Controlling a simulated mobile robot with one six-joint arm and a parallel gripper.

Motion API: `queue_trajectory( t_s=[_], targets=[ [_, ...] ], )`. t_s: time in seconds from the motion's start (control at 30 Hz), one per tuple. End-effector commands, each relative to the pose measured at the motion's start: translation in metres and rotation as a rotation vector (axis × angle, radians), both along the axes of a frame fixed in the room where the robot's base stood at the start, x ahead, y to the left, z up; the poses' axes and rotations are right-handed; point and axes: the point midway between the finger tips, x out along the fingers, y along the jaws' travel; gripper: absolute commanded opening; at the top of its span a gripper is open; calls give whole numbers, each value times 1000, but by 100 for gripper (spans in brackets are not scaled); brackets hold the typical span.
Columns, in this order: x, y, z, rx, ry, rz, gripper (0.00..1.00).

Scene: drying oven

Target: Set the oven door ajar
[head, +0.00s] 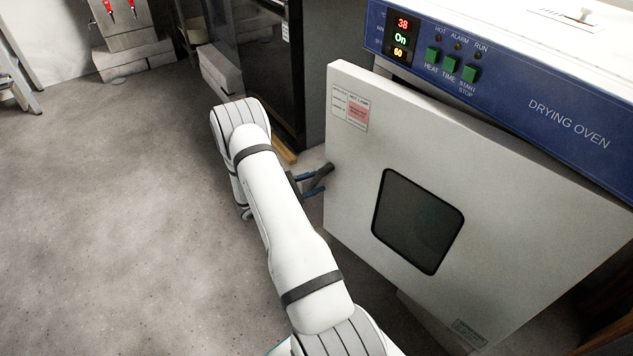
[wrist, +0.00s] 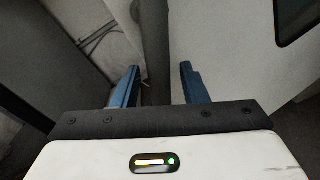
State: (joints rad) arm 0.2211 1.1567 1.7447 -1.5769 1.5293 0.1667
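The drying oven's white door (head: 350,200) stands partly open in the head view. Its left edge is swung out from the oven body, and a gap shows below the control panel. The dark door handle (head: 323,173) is at the door's left edge. My gripper (head: 312,182) is at this handle, its blue fingers partly hidden by my arm. In the wrist view, the two fingers of my gripper (wrist: 160,72) are apart, with the dark handle bar (wrist: 155,45) between them. A gap shows between the bar and the right finger. The door (wrist: 220,50) fills the right side there.
The blue control panel (head: 500,85) with lit displays is above the door. A dark cabinet (head: 262,60) stands left of the oven. White blocks (head: 220,70) lie beside it. The grey floor (head: 110,220) at left is clear.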

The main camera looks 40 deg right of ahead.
Motion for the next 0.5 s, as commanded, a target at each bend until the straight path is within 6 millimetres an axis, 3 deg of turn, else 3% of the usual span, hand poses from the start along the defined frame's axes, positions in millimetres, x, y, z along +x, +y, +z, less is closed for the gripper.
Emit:
queue_trajectory(
  t_s=[0.3, 0.5],
  targets=[
    [11, 53, 4, 0, 2, 4, 40],
    [14, 67, 3, 0, 1, 1, 40]
  ],
)
